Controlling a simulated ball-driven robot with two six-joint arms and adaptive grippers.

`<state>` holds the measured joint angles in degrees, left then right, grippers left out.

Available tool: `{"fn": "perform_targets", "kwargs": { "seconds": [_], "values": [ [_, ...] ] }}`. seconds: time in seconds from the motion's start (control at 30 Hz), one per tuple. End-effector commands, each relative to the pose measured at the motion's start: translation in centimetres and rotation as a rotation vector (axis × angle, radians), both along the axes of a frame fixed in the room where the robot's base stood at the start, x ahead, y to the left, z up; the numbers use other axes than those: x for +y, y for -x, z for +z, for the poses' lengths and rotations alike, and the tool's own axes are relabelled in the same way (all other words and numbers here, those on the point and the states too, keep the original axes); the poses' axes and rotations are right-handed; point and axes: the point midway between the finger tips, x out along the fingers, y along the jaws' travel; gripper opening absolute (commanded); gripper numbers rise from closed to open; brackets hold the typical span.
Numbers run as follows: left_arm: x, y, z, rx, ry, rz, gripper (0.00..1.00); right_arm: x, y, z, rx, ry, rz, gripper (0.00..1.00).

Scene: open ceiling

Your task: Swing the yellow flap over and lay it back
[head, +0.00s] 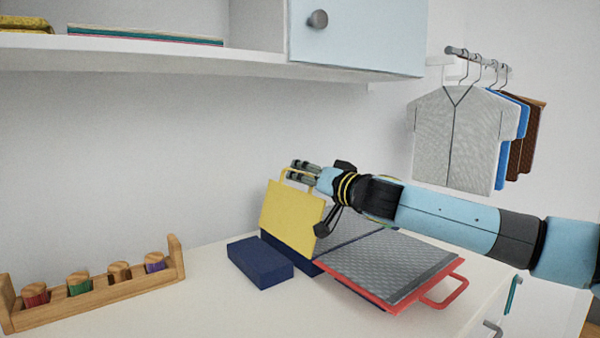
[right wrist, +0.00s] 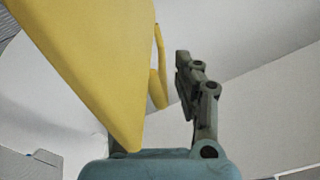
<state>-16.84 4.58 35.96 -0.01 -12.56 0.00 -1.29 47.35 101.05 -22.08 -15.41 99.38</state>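The yellow flap (head: 292,217) stands steeply tilted at the left end of a dark blue base (head: 305,263), with a thin yellow handle loop (head: 283,174) at its top. My right gripper (head: 303,171) is at this loop; its two fingertips show a little apart. In the right wrist view the flap (right wrist: 95,60) fills the left side, with the loop (right wrist: 159,70) beside my right gripper's visible finger (right wrist: 198,100). A gap shows between that finger and the loop. The other finger is hidden there behind the flap. My left gripper is not in view.
A red-edged grey flap (head: 390,268) with a red handle (head: 447,292) lies to the right. A dark blue block (head: 260,262) sits at the front left. A wooden rack (head: 100,291) with coloured pegs stands far left. A shelf (head: 150,55) and cabinet (head: 365,35) hang above.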

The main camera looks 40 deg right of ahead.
Motion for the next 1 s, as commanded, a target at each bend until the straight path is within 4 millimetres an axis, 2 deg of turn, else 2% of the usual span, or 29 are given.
{"fn": "perform_targets", "kwargs": {
  "seconds": [0.2, 0.53, 0.8, 1.0],
  "values": [
    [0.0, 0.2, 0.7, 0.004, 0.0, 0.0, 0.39, 0.0, -1.3, 0.2, -0.003, -0.002, 0.002, 0.33],
    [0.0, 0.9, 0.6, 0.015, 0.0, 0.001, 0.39, 0.0, -1.4, 0.0, -0.002, 0.002, 0.002, 0.33],
    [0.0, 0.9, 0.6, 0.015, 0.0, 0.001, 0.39, 0.0, -1.4, 0.0, -0.002, 0.002, 0.002, 0.0],
    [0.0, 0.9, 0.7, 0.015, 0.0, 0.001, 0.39, 0.0, -1.4, 0.0, -0.002, 0.002, 0.002, 0.0]
  ]
}}
